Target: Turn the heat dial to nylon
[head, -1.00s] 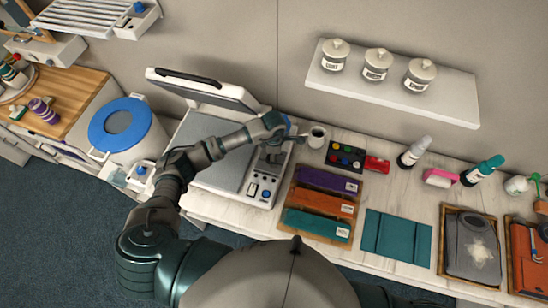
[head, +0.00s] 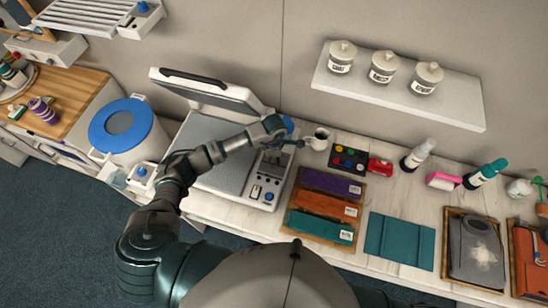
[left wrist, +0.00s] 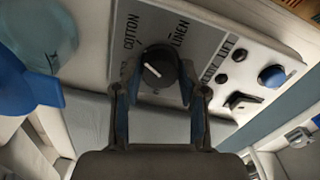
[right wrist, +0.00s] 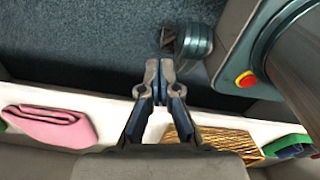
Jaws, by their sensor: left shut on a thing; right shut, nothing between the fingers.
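The heat dial (left wrist: 158,66) is a round black knob with a short white mark, on a grey panel (left wrist: 205,28) in the left wrist view. The labels COTTON and LINEN are readable beside it; no nylon label is visible. My left gripper (left wrist: 152,92) has one finger on each side of the dial and is shut on it. In the head view the left gripper (head: 290,141) is at the far end of the press's control strip (head: 266,192), and the dial cannot be made out. My right gripper (right wrist: 157,82) is shut and empty, away from the press.
The heat press (head: 215,150) has its lid (head: 210,92) raised. The strip has a blue knob (left wrist: 271,77) and a rocker switch (left wrist: 243,101). A white mug (head: 319,139) stands close beside the left gripper. Coloured folded cloths (head: 320,207) lie to the right.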

